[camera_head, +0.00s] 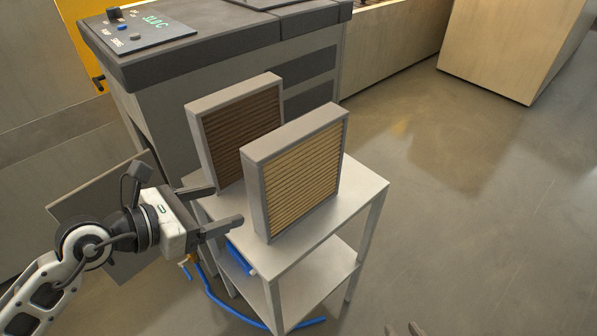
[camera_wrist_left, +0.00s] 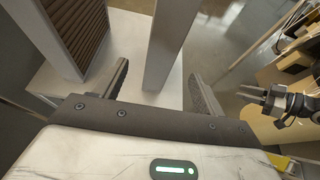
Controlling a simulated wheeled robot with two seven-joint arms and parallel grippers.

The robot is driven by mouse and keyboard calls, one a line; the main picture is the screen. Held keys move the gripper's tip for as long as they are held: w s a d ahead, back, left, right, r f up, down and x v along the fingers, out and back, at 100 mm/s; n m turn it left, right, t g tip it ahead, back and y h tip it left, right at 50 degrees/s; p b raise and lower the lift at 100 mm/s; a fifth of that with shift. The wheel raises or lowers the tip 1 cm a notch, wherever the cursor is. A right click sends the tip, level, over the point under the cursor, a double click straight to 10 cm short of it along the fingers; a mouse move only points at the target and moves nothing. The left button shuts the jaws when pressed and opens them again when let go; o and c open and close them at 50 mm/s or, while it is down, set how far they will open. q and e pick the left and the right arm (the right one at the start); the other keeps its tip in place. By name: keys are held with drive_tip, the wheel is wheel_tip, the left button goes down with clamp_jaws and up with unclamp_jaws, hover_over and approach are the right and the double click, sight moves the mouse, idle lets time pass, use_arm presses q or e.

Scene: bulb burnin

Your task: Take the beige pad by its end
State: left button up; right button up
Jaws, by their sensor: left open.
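The beige pad (camera_head: 303,180) is a pleated panel in a grey frame, standing upright on the small white table. In the left wrist view its grey end (camera_wrist_left: 172,45) shows upright between and beyond my finger lines. My left gripper (camera_head: 228,204) is open and empty, facing that end from the left, its fingertips close to it. I cannot tell if they touch. My right gripper (camera_wrist_left: 262,97) shows small at the right of the left wrist view, with its fingers apart and nothing in them.
A darker brown pad (camera_head: 241,130) in a like frame stands close behind the beige one, near my left gripper's far finger. The white table (camera_head: 352,190) has a lower shelf and a blue hose below. A grey cabinet (camera_head: 235,45) with a display stands behind.

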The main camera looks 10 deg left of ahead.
sight(290, 172)
use_arm(q)
drive_tip(key=x, duration=0.6)
drive_tip(key=p+x, duration=0.1)
drive_tip(key=x, duration=0.4)
drive_tip(key=shift+d+f, duration=0.35)
drive_tip(key=shift+w+r, duration=0.1)
drive_tip(key=c, duration=1.3)
